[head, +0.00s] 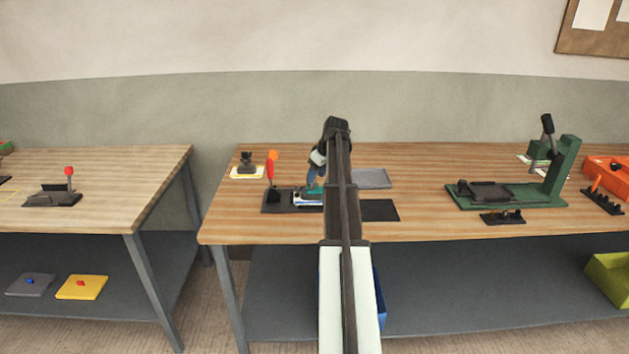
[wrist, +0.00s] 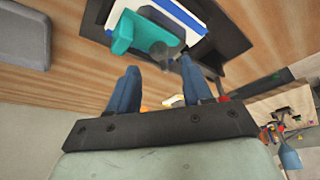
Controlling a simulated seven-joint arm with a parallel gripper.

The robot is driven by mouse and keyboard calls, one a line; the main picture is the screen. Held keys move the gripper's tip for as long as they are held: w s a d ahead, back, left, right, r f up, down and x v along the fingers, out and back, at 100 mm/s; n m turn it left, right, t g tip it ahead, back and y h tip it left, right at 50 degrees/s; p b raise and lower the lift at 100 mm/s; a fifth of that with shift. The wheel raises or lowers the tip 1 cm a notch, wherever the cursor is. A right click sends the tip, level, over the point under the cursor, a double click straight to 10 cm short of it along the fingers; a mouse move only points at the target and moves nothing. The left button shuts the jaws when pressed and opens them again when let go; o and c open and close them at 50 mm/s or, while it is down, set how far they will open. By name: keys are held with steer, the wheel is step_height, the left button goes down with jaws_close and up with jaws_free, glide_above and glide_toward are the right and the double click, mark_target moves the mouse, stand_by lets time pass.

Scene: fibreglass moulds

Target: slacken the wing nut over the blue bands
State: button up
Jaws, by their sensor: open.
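A white block with blue bands (wrist: 184,16) lies on a dark plate (wrist: 233,40) in the wrist view. The banded block shows small in the head view (head: 308,200), partly behind my arm. A teal piece (wrist: 138,33) lies across the bands. By its end is a small grey part (wrist: 161,52), perhaps the wing nut; its shape is too blurred to be sure. My gripper (wrist: 160,76) is open, with its two blue fingers apart and nothing seen held between them. The fingertips are close to the grey part; I cannot tell whether they touch it.
A red-orange handle (head: 271,172) stands upright just left of the bands. A dark block on a pale yellow pad (head: 247,168) is behind it. A grey tray (head: 372,178) and a black mat (head: 379,210) lie right of my arm. A green press (head: 562,168) stands farther right.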

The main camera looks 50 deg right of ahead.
mark_target(314, 184)
steer(key=v, duration=1)
steer(key=shift+a, duration=0.1)
steer(key=shift+m+h, duration=0.3)
steer(key=shift+m, duration=0.6)
steer(key=x, duration=1.4)
steer(key=shift+a, duration=0.25)
jaws_close()
